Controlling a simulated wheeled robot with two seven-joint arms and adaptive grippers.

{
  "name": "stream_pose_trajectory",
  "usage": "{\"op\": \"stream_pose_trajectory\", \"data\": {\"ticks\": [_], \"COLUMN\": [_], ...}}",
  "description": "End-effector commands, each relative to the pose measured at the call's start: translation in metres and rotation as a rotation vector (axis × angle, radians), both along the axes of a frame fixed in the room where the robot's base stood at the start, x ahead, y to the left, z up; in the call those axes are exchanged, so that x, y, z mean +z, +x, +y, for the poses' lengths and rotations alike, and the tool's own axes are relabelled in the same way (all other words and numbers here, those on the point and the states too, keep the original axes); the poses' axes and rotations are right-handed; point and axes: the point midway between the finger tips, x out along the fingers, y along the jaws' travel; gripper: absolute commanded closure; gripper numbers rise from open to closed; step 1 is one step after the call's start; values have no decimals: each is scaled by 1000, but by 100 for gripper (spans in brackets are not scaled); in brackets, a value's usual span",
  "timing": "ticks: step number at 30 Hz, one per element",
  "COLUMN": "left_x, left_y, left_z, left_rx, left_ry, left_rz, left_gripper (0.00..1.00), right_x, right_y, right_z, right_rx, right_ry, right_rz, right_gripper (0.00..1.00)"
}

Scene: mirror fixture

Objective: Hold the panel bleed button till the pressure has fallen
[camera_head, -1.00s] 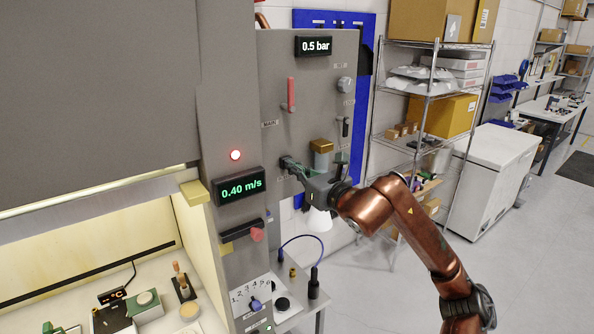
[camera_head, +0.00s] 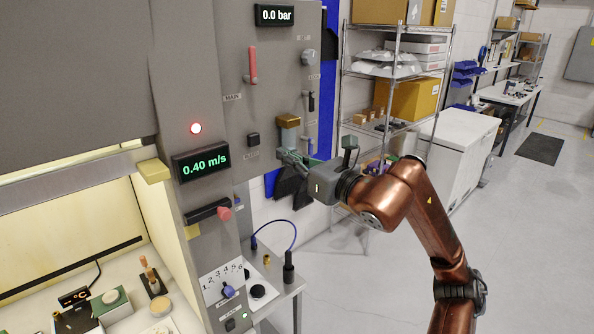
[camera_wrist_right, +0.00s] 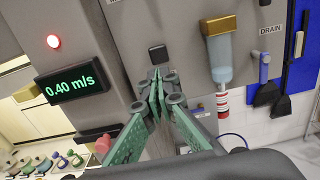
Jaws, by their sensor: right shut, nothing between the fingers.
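The black bleed button (camera_head: 253,139) sits on the grey panel (camera_head: 270,80) under the red lever, uncovered in the head view. It also shows in the right wrist view (camera_wrist_right: 158,53), just beyond the fingertips. The pressure display (camera_head: 275,15) at the panel's top reads 0.0 bar. My right gripper (camera_head: 281,153) is shut and empty, right of and a little below the button, apart from it in the head view. Its green fingers (camera_wrist_right: 156,82) are together in the wrist view. My left gripper is not in view.
A red lever (camera_head: 252,65) and a brass-topped cylinder (camera_head: 288,135) are on the panel near my gripper. The airflow display (camera_head: 201,163) reads 0.40 m/s beneath a lit red lamp (camera_head: 196,128).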

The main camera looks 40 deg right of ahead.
Motion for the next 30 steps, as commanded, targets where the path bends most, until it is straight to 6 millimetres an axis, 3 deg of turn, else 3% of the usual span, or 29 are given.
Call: {"op": "stream_pose_trajectory", "data": {"ticks": [3, 9, 26, 30], "left_x": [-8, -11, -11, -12], "left_y": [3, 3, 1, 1], "left_z": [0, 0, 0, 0], "left_rx": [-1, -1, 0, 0], "left_ry": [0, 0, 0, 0], "left_rz": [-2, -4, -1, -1], "left_gripper": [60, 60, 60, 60], "right_x": [-2, 0, 0, -14], "right_y": [-17, -32, -33, -22], "right_z": [0, -1, -1, -3], "right_rx": [1, 0, -2, 34], "right_ry": [-2, -2, -1, 46], "right_rz": [0, 1, 0, 34], "right_gripper": [100, 100, 100, 100]}}
